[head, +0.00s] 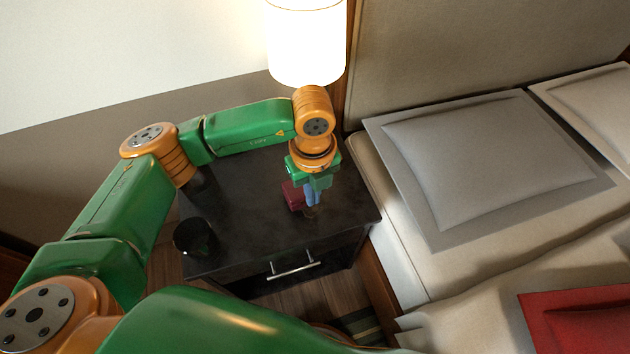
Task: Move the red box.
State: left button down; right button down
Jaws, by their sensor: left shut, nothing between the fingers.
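The red box (292,196) is a small dark red block on the black nightstand (245,232). My left gripper (311,206) points down over the nightstand, just to the right of the box. Its fingers are shut with nothing between them. The gripper hides part of the box's right side, and I cannot tell whether they touch. My right gripper is not in view.
A dark round bowl or cup (194,237) stands at the nightstand's left front corner. A lit lamp (306,42) is behind my left wrist. The bed (400,235) with a grey pillow (480,155) borders the nightstand on the right. The nightstand's front middle is clear.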

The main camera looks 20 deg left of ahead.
aim_at(305, 213)
pick_arm(q)
jog(key=shift+s+f, duration=0.4)
jog(key=shift+f, duration=0.25)
jog(key=shift+s+f, duration=0.4)
jog(key=shift+f, duration=0.2)
notch_tip(305, 213, down, 6)
jog(key=shift+w+d+r+b, duration=0.1)
jog(key=shift+b, duration=0.3)
jog(key=shift+w+a+f, duration=0.2)
jog(key=shift+w+a, duration=0.3)
jog(key=shift+w, duration=0.05)
jog(key=shift+w+a+f, duration=0.2)
jog(key=shift+w+a, duration=0.6)
jog(key=shift+w, duration=0.2)
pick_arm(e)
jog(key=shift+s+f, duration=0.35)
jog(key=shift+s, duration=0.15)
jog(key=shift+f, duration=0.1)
